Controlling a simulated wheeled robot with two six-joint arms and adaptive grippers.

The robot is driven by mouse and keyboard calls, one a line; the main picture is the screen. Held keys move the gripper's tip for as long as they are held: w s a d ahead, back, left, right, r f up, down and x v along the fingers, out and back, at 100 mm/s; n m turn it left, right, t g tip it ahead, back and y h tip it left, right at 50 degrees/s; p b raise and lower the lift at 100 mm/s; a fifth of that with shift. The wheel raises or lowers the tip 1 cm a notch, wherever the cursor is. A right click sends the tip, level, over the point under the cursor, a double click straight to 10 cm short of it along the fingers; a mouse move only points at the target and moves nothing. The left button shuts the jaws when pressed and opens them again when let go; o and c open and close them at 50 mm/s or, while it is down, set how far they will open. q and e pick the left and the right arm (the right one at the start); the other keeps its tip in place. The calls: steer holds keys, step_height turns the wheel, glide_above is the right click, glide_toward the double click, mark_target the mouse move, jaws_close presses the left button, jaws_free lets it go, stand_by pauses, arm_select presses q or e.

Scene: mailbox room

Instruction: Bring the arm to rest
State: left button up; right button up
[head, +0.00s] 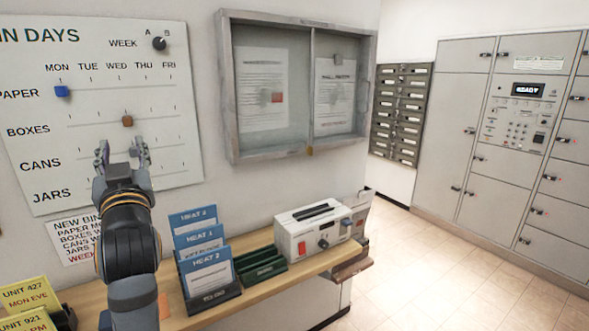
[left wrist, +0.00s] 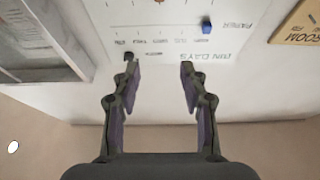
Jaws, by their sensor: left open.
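My left gripper (head: 123,155) is open and empty in front of the lower part of the white BIN DAYS board (head: 150,90) in the head view. Its fingers are spread and point up, below a brown block (head: 127,121) on the BOXES row. In the left wrist view my left gripper (left wrist: 158,85) shows two parted fingers with nothing between them. That view shows the board (left wrist: 170,58) upside down beyond the fingers. My right gripper is in neither view.
A wooden shelf (head: 265,277) runs below, bearing blue HEAT cards (head: 205,270), a white box with a red switch (head: 312,232) and yellow unit cards (head: 25,300). A glazed notice case (head: 310,150) hangs right of the board. Grey lockers (head: 465,130) stand far right, with open floor before them.

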arm_select(q)
steer(key=s+d+f+m+g+h, duration=0.1)
steer(key=s+f+m+g+h, duration=0.15)
steer(key=f, duration=0.95)
steer(key=s+d+f+m+g+h, duration=0.1)
steer(key=f+g+h, duration=0.2)
steer(key=f, duration=1)
steer(key=s+d+f+m+g+h, duration=0.2)
steer(key=f+g, duration=0.1)
steer(key=f, duration=0.9)
steer(key=s+d+f+m+g+h, duration=0.3)
steer(key=s+f+g, duration=0.4)
steer(key=s+f, duration=1.1)
steer(key=s+a+f+n+g+p, duration=0.1)
steer(key=s+f, duration=0.1)
steer(key=f, duration=1)
steer(key=s+a+f+n+g, duration=0.1)
steer(key=f, duration=1.1)
steer(key=s+a+f+p, duration=0.1)
steer(key=s+f, duration=1.3)
steer(key=s, duration=0.4)
steer(key=shift+s+f, duration=0.15)
steer(key=shift+f, duration=0.1)
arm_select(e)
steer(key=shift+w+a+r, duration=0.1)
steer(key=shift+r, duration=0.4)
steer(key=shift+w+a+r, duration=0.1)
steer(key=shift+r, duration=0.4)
